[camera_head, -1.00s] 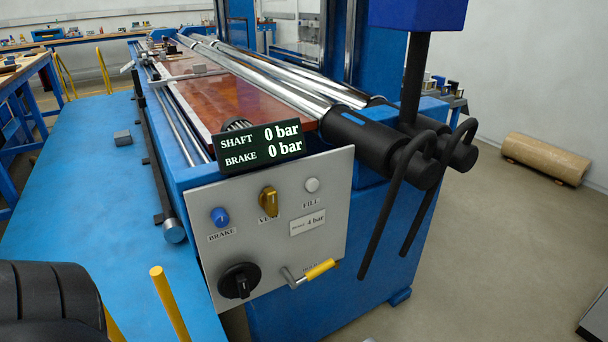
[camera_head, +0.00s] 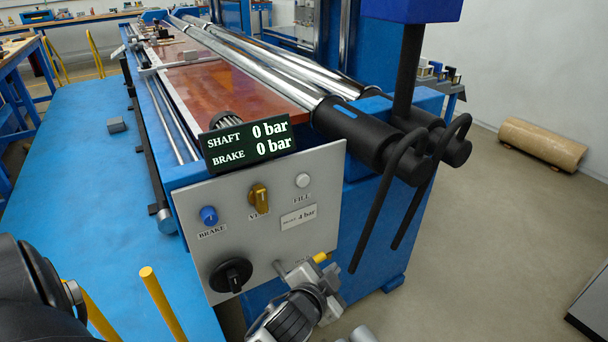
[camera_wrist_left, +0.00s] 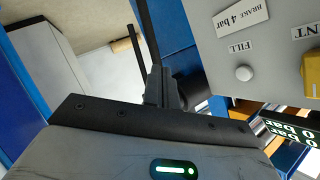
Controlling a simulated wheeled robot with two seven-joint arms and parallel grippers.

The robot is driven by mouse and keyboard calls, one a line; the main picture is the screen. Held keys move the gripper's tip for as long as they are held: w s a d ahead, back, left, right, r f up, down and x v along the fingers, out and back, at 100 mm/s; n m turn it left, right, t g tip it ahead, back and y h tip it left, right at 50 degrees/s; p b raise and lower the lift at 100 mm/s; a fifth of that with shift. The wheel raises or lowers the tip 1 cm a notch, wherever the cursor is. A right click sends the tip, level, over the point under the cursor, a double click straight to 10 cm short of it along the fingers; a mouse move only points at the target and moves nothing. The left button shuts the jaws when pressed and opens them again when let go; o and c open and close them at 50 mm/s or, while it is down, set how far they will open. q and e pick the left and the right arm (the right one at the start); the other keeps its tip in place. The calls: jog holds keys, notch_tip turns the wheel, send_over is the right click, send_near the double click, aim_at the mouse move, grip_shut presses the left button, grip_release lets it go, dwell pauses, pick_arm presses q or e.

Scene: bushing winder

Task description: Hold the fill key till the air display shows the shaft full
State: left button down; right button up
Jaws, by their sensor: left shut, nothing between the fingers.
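The white round fill key (camera_head: 303,180) sits at the upper right of the grey control panel (camera_head: 235,235), above its FILL label. It also shows in the left wrist view (camera_wrist_left: 245,73), right of the dark fingers. The air display (camera_head: 247,142) above the panel reads SHAFT 0 bar and BRAKE 0 bar. My left gripper (camera_head: 323,272) is shut and empty in front of the panel's lower right edge, below and apart from the fill key. My right gripper is not in view.
The panel also carries a blue brake knob (camera_head: 209,215), a yellow vent knob (camera_head: 259,198) and a black dial (camera_head: 231,275). Black curved levers (camera_head: 405,190) stand out right of the panel. Open floor lies to the right.

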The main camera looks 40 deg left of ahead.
aim_at(308, 182)
pick_arm(q)
jog(key=w+a+r+m+t+y+p, duration=0.1)
jog(key=w+a+r+y, duration=0.2)
jog(key=w+a+r, duration=0.2)
notch_tip(308, 182, up, 3)
jog(key=w, duration=0.2)
jog(key=shift+w+a+f+y, duration=0.15)
jog(key=shift+w+a+y, duration=0.15)
jog(key=shift+w+a, duration=0.1)
jog(key=w+a+p, duration=0.1)
jog(key=w+a, duration=0.2)
jog(key=a, duration=0.5)
jog(key=shift+w, duration=0.2)
dwell(1.4)
jog(key=shift+w+a, duration=0.15)
jog(key=shift+a, duration=0.25)
jog(key=shift+w+a, duration=0.15)
jog(key=shift+a, duration=0.3)
dwell(3.5)
